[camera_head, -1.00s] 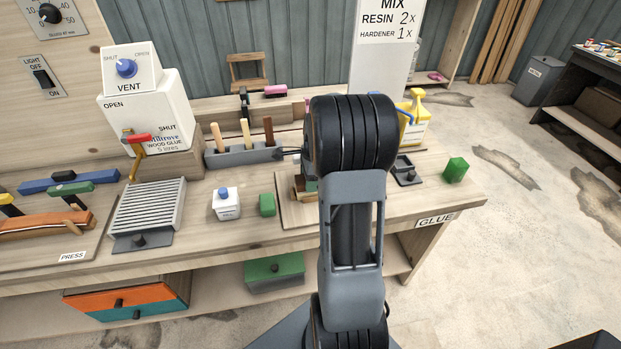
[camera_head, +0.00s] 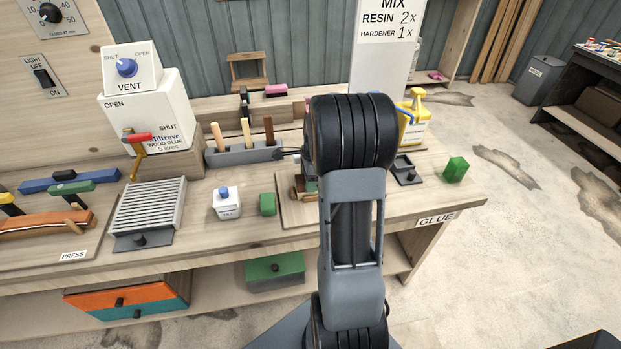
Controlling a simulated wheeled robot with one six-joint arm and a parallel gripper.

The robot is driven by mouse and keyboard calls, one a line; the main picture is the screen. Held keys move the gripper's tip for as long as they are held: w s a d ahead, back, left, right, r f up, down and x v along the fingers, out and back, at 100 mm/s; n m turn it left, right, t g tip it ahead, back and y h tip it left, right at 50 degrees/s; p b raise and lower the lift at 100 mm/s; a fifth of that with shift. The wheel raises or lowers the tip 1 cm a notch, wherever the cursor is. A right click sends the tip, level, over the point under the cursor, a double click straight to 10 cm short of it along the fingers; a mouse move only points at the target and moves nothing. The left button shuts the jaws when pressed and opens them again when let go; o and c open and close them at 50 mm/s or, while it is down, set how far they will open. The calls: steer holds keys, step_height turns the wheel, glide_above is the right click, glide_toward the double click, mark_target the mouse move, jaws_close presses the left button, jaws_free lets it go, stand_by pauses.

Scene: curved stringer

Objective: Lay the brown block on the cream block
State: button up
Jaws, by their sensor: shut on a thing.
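My arm stands in front of the work spot and hides most of my gripper (camera_head: 309,168); only a sliver shows at the arm's left edge, just above a small stack on the wooden board. My gripper is shut on what looks like the brown block (camera_head: 297,183), of which only the left end shows. Beside and under it is a small pale and brown patch at the board; I cannot pick out the cream block there. Whether the two blocks touch is hidden.
The wooden board (camera_head: 288,216) lies on the bench near its front edge. A grey holder with sticks (camera_head: 235,156) is behind. Another green block (camera_head: 455,170) is at right.

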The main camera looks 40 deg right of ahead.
steer(key=shift+f, duration=0.25)
steer(key=o, duration=1.3)
steer(key=shift+o, duration=0.2)
steer(key=shift+r, duration=0.15)
step_height(320, 180, up, 8)
steer(key=p, duration=0.6)
steer(key=shift+p, duration=0.3)
stand_by(0.3)
